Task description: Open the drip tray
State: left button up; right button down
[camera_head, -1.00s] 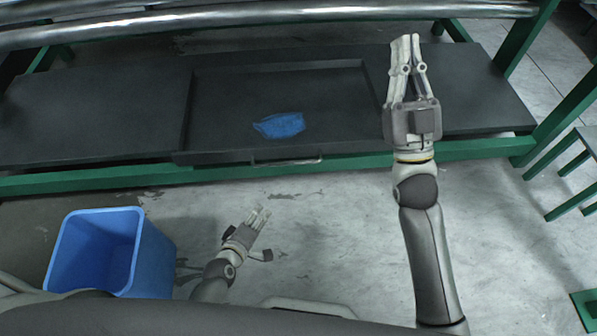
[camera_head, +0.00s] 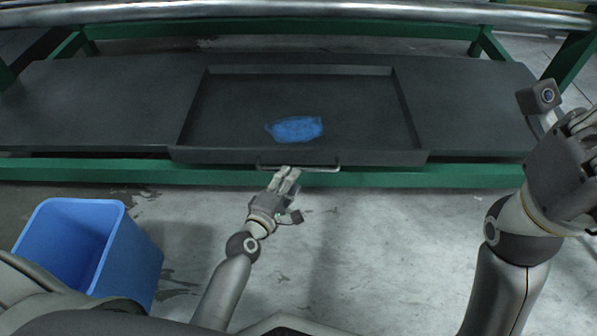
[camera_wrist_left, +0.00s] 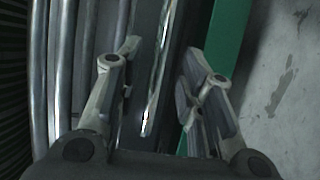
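The drip tray (camera_head: 240,140) is a dark, shallow, rectangular tray in the dark shelf, with a blue patch (camera_head: 297,129) on its floor. A thin metal bar handle (camera_head: 322,169) runs along its front wall. My left gripper (camera_head: 284,175) is at the left part of this handle, fingers pointing at the tray front. In the left wrist view its two fingers (camera_wrist_left: 161,58) are spread, with the shiny handle (camera_wrist_left: 153,100) between them and no clear contact. My right gripper (camera_head: 583,125) is at the right edge, away from the tray; its fingertips are cut off.
A green beam (camera_head: 110,170) runs below the shelf front. A blue bin (camera_head: 75,235) stands on the floor at the left. Metal rollers (camera_head: 300,12) cross above the shelf. The concrete floor in front of the tray is clear.

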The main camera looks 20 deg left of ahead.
aim_at(297, 167)
pick_arm(q)
jog(key=b+x, duration=0.2)
jog(key=x, duration=0.4)
grip_shut()
dwell(0.3)
